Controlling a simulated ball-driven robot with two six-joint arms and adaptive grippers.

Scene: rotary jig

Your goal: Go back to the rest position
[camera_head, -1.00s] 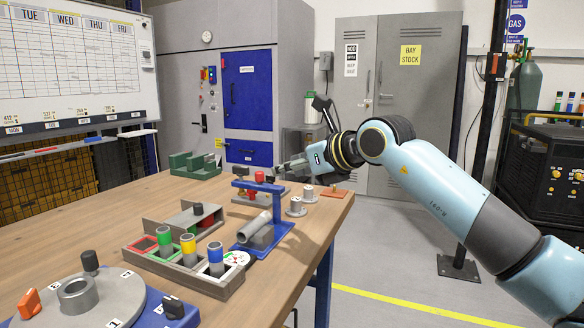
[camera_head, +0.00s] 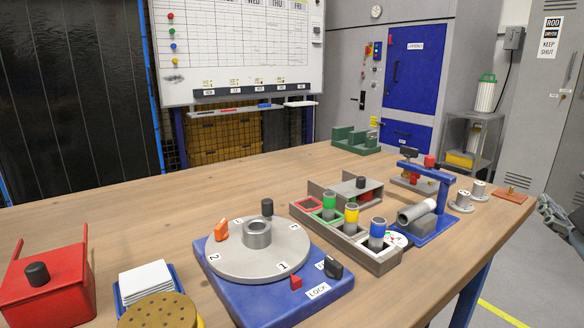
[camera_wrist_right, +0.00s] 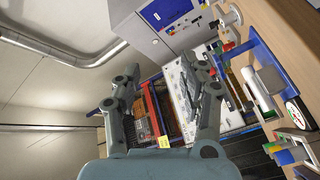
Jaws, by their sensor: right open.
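My right gripper (camera_head: 560,217) shows only in part at the right edge of the head view, beyond the table's right edge. In the right wrist view its two grey fingers (camera_wrist_right: 155,85) are spread wide apart with nothing between them. My left gripper is in neither view. The rotary jig, a grey disc (camera_head: 285,258) with numbered labels on a blue base (camera_head: 228,285), sits at the front middle of the wooden table (camera_head: 130,215).
A rack (camera_head: 372,262) with green, yellow and blue cylinders and a blue stand (camera_head: 440,222) holding a grey tube stand right of the jig. A red box (camera_head: 60,292) and white cards (camera_head: 146,280) lie front left.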

